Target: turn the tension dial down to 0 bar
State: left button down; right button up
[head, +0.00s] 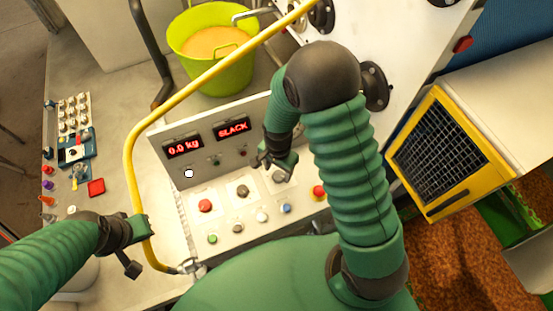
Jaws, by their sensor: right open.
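A grey control panel shows two red displays, one reading 0.0 kg (184,146) and one reading SLACK (233,128). On its sloped face are a dark round knob (243,191) and another grey knob (279,177). I cannot read their labels or settings, nor tell which is the tension dial. My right gripper (277,165) is open just above the grey knob and partly covers it. I cannot tell whether it touches the knob. My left gripper (146,228) is at the panel's left, beside the yellow tube; its finger gap is not clear.
A red button (205,206) and several coloured buttons surround the knobs. A yellow tube (130,165) arches over the panel's left side. A lime bucket (207,60) stands behind. A yellow-framed mesh box (437,155) is at the right.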

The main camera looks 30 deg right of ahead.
aim_at(276, 175)
notch_tip(276, 175, up, 15)
jog(key=b, duration=0.2)
jog(key=shift+a, duration=0.35)
